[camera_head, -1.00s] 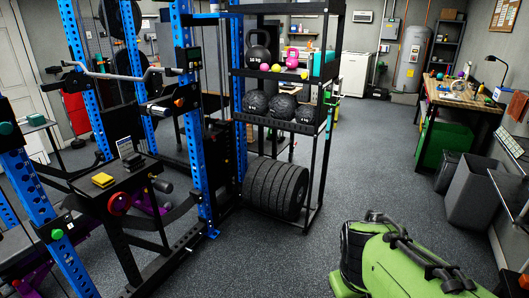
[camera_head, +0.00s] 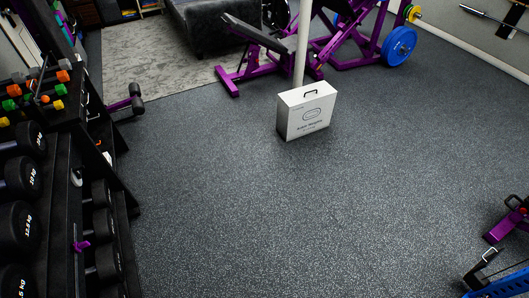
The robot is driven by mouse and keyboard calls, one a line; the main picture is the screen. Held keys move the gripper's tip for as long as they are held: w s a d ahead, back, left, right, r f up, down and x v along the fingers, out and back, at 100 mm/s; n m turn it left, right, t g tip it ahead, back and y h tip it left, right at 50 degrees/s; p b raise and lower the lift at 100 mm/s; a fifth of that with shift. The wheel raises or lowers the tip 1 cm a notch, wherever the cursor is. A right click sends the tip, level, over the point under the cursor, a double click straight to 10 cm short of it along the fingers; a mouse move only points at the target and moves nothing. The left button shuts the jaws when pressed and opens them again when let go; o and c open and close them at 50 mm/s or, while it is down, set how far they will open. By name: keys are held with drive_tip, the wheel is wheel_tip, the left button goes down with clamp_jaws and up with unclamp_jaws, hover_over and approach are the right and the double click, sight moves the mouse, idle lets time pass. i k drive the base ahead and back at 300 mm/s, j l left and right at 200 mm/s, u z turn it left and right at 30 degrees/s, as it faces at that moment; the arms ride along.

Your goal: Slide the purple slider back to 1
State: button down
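A small purple piece (camera_head: 82,246) sits on the dark upright at the front of the dumbbell rack at the left of the head view. It may be the purple slider, but it is too small to tell its setting, and no number 1 can be read beside it. My gripper is not in view.
The dumbbell rack (camera_head: 122,190) fills the left side. A white box (camera_head: 305,112) stands on the floor by a pale post (camera_head: 302,45). Purple gym machines (camera_head: 350,40) stand at the back, with another purple-and-black piece (camera_head: 508,222) at right. The middle floor is clear.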

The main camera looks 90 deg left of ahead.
sight(78, 246)
drive_tip(key=u, duration=4.85)
drive_tip(key=i+l+u, duration=0.15)
drive_tip(key=i+l, duration=0.15)
drive_tip(key=i, duration=0.2)
drive_tip(key=i+l+u, duration=0.2)
drive_tip(key=i+l, duration=0.15)
drive_tip(key=i, duration=0.2)
